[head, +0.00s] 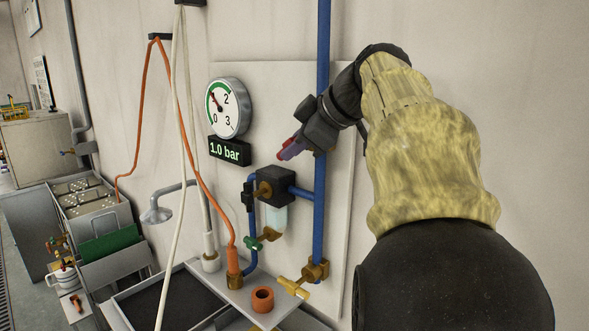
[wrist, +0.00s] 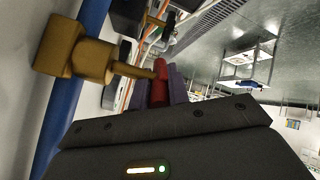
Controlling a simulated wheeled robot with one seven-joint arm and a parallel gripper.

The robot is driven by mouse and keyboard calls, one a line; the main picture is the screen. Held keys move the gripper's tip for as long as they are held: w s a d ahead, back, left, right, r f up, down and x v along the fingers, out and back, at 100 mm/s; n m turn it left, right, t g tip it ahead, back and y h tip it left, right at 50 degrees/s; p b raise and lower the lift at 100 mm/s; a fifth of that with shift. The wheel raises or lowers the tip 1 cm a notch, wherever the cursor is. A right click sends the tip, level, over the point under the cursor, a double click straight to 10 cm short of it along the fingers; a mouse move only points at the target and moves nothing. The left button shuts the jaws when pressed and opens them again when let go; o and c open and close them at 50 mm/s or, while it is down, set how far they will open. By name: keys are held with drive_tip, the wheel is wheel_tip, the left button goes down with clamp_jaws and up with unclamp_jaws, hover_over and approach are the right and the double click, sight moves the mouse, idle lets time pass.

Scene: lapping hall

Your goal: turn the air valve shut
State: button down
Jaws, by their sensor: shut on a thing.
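The air valve is brass and sits on the blue pipe. In the wrist view its brass body (wrist: 75,52) is at the upper left, and its lever runs right to a red grip (wrist: 160,68). My gripper (wrist: 162,88) has its purple fingers shut on that red grip. In the head view my gripper (head: 291,149) reaches in from the right in front of the blue pipe (head: 322,60). The red end of the lever (head: 281,155) pokes out at its fingertips. The dark wrist hides most of the valve there.
A round gauge (head: 224,108) with its needle near 1 hangs above a display (head: 229,151) reading 1.0 bar. Below are a black regulator (head: 276,186), a green-handled valve (head: 254,244) and another brass valve (head: 316,270). Orange and white hoses hang at left.

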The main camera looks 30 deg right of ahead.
drive_tip(key=shift+s+f+t+y+b, duration=0.1)
drive_tip(key=shift+f+t+y+b, duration=0.2)
drive_tip(key=shift+t+b, duration=1.35)
drive_tip(key=shift+w+f+t+y+b, duration=0.15)
drive_tip(key=shift+y+b, duration=0.2)
drive_tip(key=shift+b, duration=2.8)
drive_tip(key=shift+s+f+t+y+b, duration=0.25)
drive_tip(key=shift+t+b, duration=0.65)
drive_tip(key=shift+b, duration=1.5)
drive_tip(key=b, duration=0.2)
drive_tip(key=t+b, duration=0.1)
drive_tip(key=b, duration=0.1)
drive_tip(key=shift+w+r+t+y, duration=0.2)
drive_tip(key=shift+t+y, duration=0.1)
drive_tip(key=shift+y, duration=0.1)
drive_tip(key=shift+r+t+b, duration=0.25)
drive_tip(key=shift+t+b, duration=0.15)
drive_tip(key=shift+b, duration=0.25)
drive_tip(key=c, duration=1.3)
unclamp_jaws()
drive_tip(key=shift+c, duration=0.2)
drive_tip(key=shift+s, duration=0.1)
drive_tip(key=v, duration=1.7)
drive_tip(key=shift+s+d, duration=0.15)
drive_tip(key=shift+s, duration=0.05)
